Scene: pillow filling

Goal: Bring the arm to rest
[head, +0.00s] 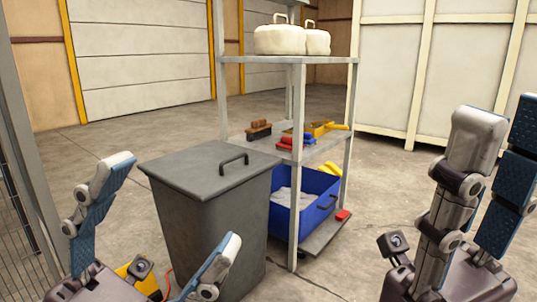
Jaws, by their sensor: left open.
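My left gripper (180,200) is at the lower left with its two blue-padded fingers spread wide. Nothing is between them, and it is in front of the grey lidded bin (205,215). My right gripper (502,115) stands upright at the right edge, fingers pointing up. One finger shows its grey outer side and the other its blue pad, partly cut off by the frame. From this angle I cannot tell how far apart they are. I see no object held in it.
A metal shelf rack (298,170) stands behind the bin. It carries white handled containers (280,40), a brush (259,130), and red and yellow items. A blue crate (318,205) with white material sits low on it. Wire fencing (20,230) is at left. Floor right of the rack is clear.

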